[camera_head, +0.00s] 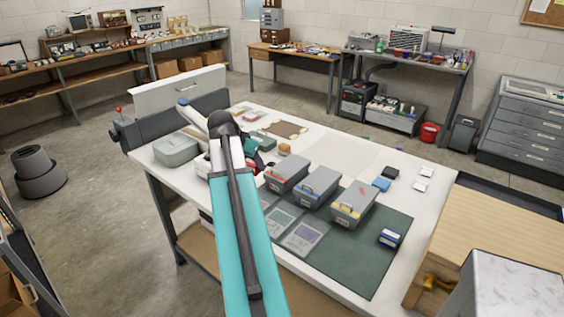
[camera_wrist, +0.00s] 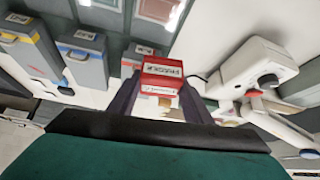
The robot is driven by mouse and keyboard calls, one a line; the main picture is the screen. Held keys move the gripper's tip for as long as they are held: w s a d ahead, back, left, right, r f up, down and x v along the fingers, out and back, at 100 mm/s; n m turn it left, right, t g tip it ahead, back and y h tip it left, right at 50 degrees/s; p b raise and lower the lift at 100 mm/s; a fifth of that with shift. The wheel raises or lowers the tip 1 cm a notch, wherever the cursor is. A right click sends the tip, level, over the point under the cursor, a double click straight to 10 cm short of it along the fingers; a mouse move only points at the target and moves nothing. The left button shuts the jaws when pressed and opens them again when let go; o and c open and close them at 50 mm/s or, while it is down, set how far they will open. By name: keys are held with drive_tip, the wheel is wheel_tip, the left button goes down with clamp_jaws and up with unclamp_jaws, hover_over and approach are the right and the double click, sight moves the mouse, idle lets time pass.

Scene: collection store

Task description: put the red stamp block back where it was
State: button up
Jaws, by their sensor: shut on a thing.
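The red stamp block (camera_wrist: 162,78), with a white lettered label, is between the fingers of my gripper (camera_wrist: 160,92) in the wrist view. My gripper is shut on it. In the head view my arm hides most of the gripper, which is over the worktable (camera_head: 365,160); a bit of red shows beside the arm. On the table are a blue block (camera_head: 381,185), a black block (camera_head: 390,172) and a tan block (camera_head: 284,148). A blue and white block (camera_head: 389,238) lies on the dark green mat (camera_head: 360,262).
Three grey lidded boxes stand in a row, with red (camera_head: 287,172), blue (camera_head: 316,187) and yellow (camera_head: 353,205) markings. A white device (camera_wrist: 265,65) stands close to my gripper at the right of the wrist view. A grey-green case (camera_head: 177,149) sits at the table's left end.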

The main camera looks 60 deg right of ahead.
drive_tip(key=w+a+n+t+y, duration=0.15)
drive_tip(key=w+a+n, duration=0.35)
drive_tip(key=w+a, duration=0.65)
drive_tip(key=w+a+n+t, duration=0.35)
drive_tip(key=w+a, duration=0.45)
drive_tip(key=a, duration=0.6)
drive_tip(key=w+a+n+y, duration=0.1)
drive_tip(key=w+a+n, duration=0.1)
drive_tip(key=a, duration=0.8)
drive_tip(key=w+a+r+n+t+y+b, duration=0.1)
drive_tip(key=a+n, duration=0.3)
drive_tip(key=a, duration=0.7)
drive_tip(key=w+a+n+y, duration=0.3)
drive_tip(key=a+n, duration=0.1)
drive_tip(key=a, duration=0.7)
drive_tip(key=shift+r+t+b, duration=0.2)
drive_tip(key=shift+t+b, duration=0.1)
drive_tip(key=shift+t, duration=0.1)
drive_tip(key=shift+d, duration=0.1)
